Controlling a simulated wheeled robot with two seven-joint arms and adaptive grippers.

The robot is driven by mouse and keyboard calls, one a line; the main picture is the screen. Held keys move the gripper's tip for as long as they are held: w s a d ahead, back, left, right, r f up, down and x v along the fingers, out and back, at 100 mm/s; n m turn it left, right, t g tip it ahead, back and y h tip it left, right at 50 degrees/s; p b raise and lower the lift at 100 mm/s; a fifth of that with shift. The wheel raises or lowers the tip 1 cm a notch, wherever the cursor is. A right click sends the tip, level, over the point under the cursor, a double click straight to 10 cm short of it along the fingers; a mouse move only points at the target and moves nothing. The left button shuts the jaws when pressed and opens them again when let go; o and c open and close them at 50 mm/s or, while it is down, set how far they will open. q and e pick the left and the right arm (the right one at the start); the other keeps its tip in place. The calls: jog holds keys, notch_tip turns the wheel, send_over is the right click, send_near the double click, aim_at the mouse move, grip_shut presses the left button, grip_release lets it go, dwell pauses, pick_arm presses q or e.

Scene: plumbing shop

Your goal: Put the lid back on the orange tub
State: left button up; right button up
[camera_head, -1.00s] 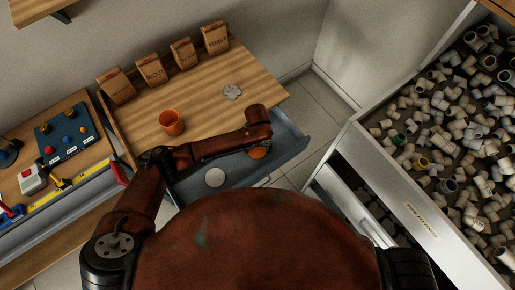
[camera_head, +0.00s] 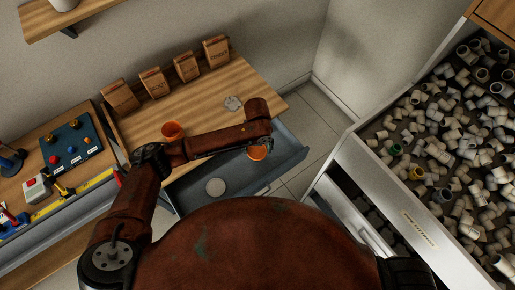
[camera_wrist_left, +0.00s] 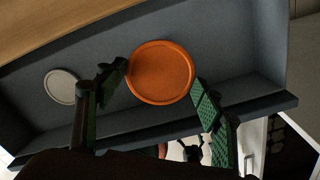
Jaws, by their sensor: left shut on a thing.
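The orange tub (camera_head: 172,129) stands open on the wooden worktop in the head view, its lower part hidden by my left arm. The round orange lid (camera_wrist_left: 162,72) is between the two green fingers of my left gripper (camera_wrist_left: 157,82), which is shut on its edges. The lid shows face-on in the left wrist view, over the open grey drawer (camera_wrist_left: 240,88). In the head view the lid (camera_head: 257,153) shows just below my left wrist, and my arm hides most of the gripper.
A pale round disc (camera_head: 215,187) lies in the drawer. Several brown paper bags (camera_head: 186,67) line the back of the worktop, and a grey lump (camera_head: 233,103) lies near its right side. A bin of pipe fittings (camera_head: 440,150) is at the right.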

jog(key=shift+c, duration=0.5)
pick_arm(q)
jog(key=shift+a+r, duration=0.1)
jog(key=shift+r, duration=0.1)
pick_arm(e)
jog(key=shift+r, duration=0.1)
jog(key=shift+c, duration=0.5)
pick_arm(q)
jog(key=a+r+n+p, duration=0.5)
jog(key=a+r+n, duration=0.2)
jog(key=r+n, duration=0.4)
jog(key=a+r+n+p, duration=0.4)
jog(key=a+r+n, duration=0.2)
jog(key=r+n, duration=0.5)
jog(key=a+r+n+p, duration=0.5)
jog(key=a+r+n, duration=0.2)
jog(key=r+n, duration=0.4)
jog(key=n, duration=0.2)
jog(key=shift+s+a+r+n+p, duration=0.3)
jog(key=shift+a+r+p, duration=0.05)
jog(key=shift+r, duration=0.05)
pick_arm(e)
notch_tip(320, 180, up, 15)
jog(key=w, duration=0.3)
jog(key=shift+a+f, duration=0.15)
jog(key=shift+f, duration=0.05)
jog(key=shift+c, duration=0.3)
